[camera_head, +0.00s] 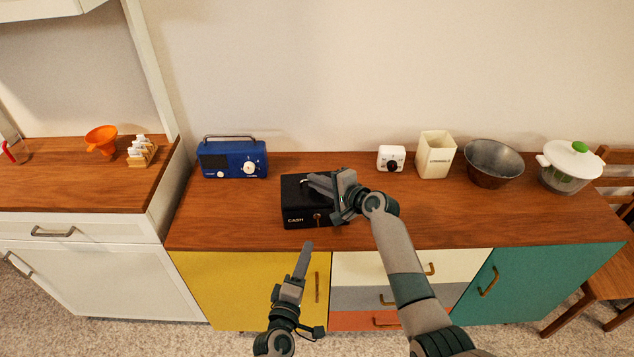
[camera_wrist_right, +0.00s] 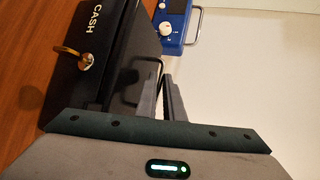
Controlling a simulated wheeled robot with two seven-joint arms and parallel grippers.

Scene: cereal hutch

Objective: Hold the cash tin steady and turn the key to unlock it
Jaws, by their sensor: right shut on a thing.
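The black cash tin (camera_head: 293,213) sits on the wooden counter, its CASH label facing front; it also shows in the right wrist view (camera_wrist_right: 75,75). A brass key (camera_wrist_right: 66,50) is in the lock on its front face and shows small in the head view (camera_head: 317,217). My right gripper (camera_head: 318,183) is over the tin's lid.
A blue radio (camera_head: 233,160) stands left of the tin. A white timer (camera_head: 391,158), cream canister (camera_head: 436,155), metal bowl (camera_head: 494,165) and lidded pot (camera_head: 570,167) stand to the right. The counter (camera_head: 235,215) is clear left and in front of the tin.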

